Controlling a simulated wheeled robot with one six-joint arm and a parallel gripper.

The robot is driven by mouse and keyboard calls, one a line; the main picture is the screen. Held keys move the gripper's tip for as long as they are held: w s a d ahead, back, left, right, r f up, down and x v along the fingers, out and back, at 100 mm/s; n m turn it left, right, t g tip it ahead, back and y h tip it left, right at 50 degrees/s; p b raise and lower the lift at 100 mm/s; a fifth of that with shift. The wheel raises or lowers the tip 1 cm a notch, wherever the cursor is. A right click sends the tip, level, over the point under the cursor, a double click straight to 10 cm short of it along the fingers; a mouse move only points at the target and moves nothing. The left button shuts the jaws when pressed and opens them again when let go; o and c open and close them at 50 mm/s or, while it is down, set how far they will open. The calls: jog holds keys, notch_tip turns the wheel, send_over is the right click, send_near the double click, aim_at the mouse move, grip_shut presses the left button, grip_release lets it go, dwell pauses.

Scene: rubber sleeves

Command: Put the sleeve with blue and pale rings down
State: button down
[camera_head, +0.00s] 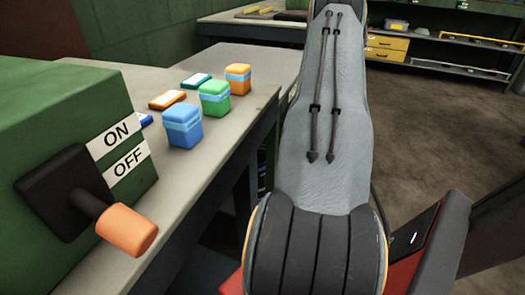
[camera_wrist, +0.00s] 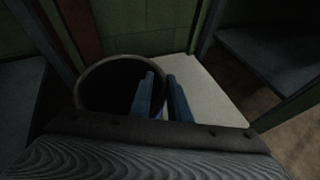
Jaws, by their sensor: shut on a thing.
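My gripper (camera_wrist: 163,84) shows in the wrist view as two dark blue fingers side by side with a narrow gap. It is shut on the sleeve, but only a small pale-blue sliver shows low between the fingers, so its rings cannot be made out. The fingers appear in front of a round, dark, open-topped bin (camera_wrist: 80,92) and the edge of a pale surface (camera_wrist: 218,95). Whether the sleeve is over the bin cannot be told. In the head view neither the gripper nor the sleeve shows; my grey arm fills the middle.
In the head view a grey bench (camera_head: 232,112) carries blue (camera_head: 184,130), green (camera_head: 214,105) and orange (camera_head: 238,84) containers and several flat cases. A green machine (camera_head: 45,110) with an ON/OFF lever stands at left. Shelving (camera_head: 440,42) stands behind; open floor lies at right.

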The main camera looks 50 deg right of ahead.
jog(key=c, duration=1.7)
grip_release()
jog(key=shift+f, duration=0.15)
jog(key=shift+o, duration=0.2)
jog(key=p+v, duration=0.1)
jog(key=v, duration=1.1)
jog(key=shift+p, duration=0.4)
